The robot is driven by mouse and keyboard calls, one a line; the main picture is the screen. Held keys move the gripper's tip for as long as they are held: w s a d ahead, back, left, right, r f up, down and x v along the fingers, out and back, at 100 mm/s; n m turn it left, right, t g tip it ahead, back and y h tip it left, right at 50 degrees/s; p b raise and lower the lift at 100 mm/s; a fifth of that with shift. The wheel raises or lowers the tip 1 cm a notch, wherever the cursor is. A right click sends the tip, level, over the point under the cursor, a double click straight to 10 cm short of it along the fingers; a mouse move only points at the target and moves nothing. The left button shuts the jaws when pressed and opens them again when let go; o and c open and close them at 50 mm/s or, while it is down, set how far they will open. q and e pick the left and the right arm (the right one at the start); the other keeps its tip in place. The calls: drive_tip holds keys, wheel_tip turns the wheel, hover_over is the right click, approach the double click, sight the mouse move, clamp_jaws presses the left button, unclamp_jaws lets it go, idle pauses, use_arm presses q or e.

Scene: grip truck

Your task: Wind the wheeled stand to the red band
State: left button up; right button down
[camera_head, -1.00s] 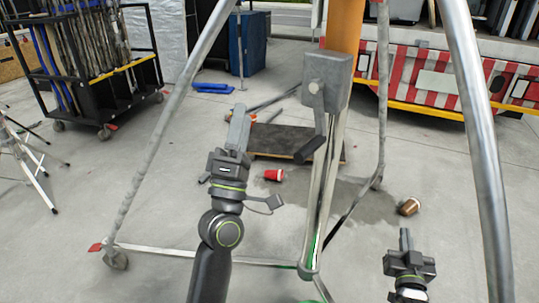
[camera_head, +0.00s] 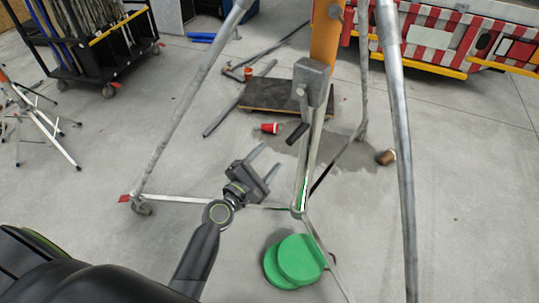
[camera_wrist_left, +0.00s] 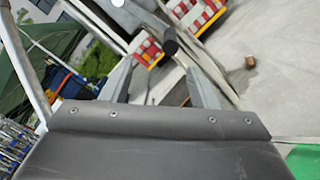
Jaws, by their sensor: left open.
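The wheeled stand has grey tube legs (camera_head: 178,120) and an orange upper column (camera_head: 325,40). A grey winch box (camera_head: 312,82) sits on its post, with a crank ending in a black handle (camera_head: 298,132). My left gripper (camera_head: 272,158) is open and empty, below and left of the handle, its fingers pointing up and right. In the left wrist view the black handle (camera_wrist_left: 170,41) shows beyond the open fingertips (camera_wrist_left: 158,66), apart from them. I cannot make out a red band on the stand. My right gripper is out of view.
Green round weights (camera_head: 296,260) lie by the stand's base. A red cup (camera_head: 270,128) and a brown cup (camera_head: 386,157) lie on the floor near a dark board (camera_head: 285,97). A black cart (camera_head: 95,50) stands at the back left.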

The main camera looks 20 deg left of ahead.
sight(295, 136)
use_arm(q)
drive_tip(key=shift+n+g, duration=0.3)
drive_tip(key=shift+n, duration=0.1)
drive_tip(key=x, duration=0.8)
drive_tip(key=d+x, duration=0.1)
drive_tip(key=x, duration=0.4)
drive_tip(key=shift+s+f, duration=0.2)
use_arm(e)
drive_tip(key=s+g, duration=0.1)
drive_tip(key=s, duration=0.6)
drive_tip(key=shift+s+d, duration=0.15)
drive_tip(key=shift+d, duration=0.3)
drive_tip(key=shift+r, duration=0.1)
